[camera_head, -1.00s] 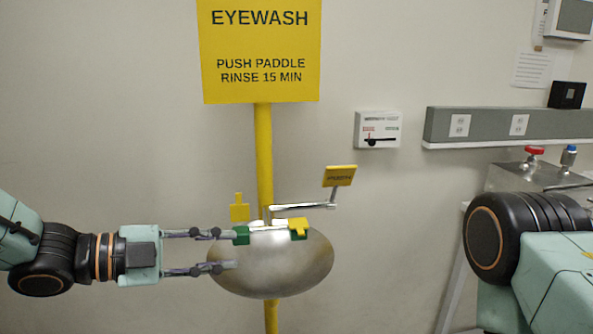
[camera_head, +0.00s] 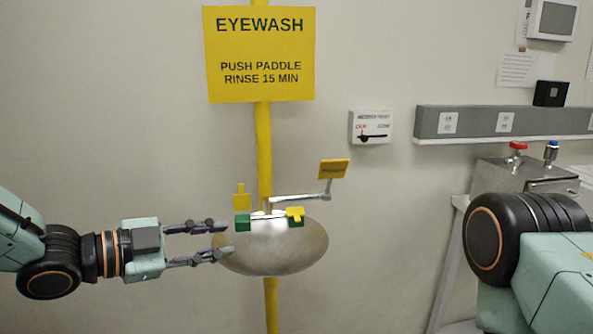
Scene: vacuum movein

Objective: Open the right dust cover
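The eyewash bowl (camera_head: 272,256) is a metal basin on a yellow post. On its top are two green nozzle heads. The left head (camera_head: 242,223) has a yellow dust cover (camera_head: 241,199) standing up above it. The right dust cover (camera_head: 295,213) is yellow and lies over the right green head (camera_head: 295,222), so it looks closed. My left gripper (camera_head: 229,240) points right, its two fingers apart and empty. Its fingertips overlap the bowl's left edge, short of the right cover; contact is unclear. My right gripper is outside the view.
A metal lever with a yellow paddle (camera_head: 333,169) rises behind the right cover. A yellow eyewash sign (camera_head: 260,54) hangs above. My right arm fills the lower right. A metal cabinet (camera_head: 512,173) with valves stands behind it. Space between bowl and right arm is clear.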

